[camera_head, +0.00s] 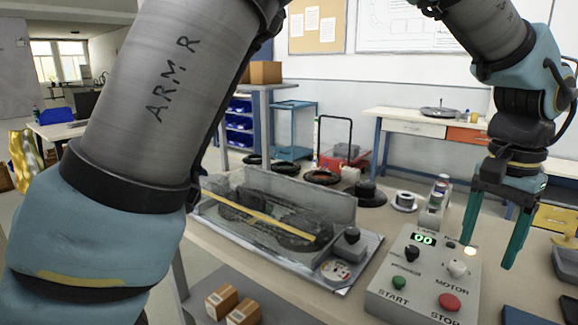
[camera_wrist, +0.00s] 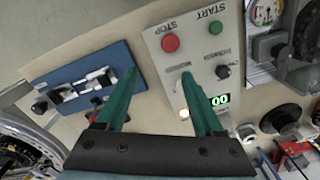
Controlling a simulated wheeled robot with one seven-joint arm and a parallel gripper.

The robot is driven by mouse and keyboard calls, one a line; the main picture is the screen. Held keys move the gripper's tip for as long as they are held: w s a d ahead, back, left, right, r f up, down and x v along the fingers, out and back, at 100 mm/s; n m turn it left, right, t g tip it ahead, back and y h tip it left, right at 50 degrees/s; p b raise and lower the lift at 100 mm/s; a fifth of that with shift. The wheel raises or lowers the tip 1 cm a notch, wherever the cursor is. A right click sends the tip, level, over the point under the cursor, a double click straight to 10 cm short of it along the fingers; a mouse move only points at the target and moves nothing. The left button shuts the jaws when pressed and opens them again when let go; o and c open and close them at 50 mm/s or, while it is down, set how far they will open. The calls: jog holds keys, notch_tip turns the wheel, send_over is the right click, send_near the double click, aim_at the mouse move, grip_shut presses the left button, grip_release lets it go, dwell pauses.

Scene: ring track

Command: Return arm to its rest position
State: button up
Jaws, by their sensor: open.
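My gripper (camera_head: 489,229) is at the right of the head view, with its two green fingers apart and nothing between them. It hangs pointing down above the right edge of the grey control box (camera_head: 425,283). My arm links fill the left and top right of the head view.
Small cartons (camera_head: 221,300) are at lower left.

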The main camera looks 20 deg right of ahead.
jog(key=w+a+f+n, duration=0.2)
jog(key=w+a+n, duration=0.1)
jog(key=w+a, duration=0.75)
jog(key=w+a+f+n, duration=0.2)
jog(key=w+a+n, duration=0.2)
jog(key=w+a, duration=0.65)
jog(key=w+a+f+n, duration=0.1)
jog(key=a+f+n, duration=0.1)
jog(key=a, duration=1.1)
jog(key=w+a+f+n+t, duration=0.1)
jog(key=a+n, duration=0.4)
jog(key=a, duration=0.9)
jog(key=shift+w+f+n+t, duration=0.3)
jog(key=shift+w+f, duration=0.3)
jog(key=shift+f, duration=0.05)
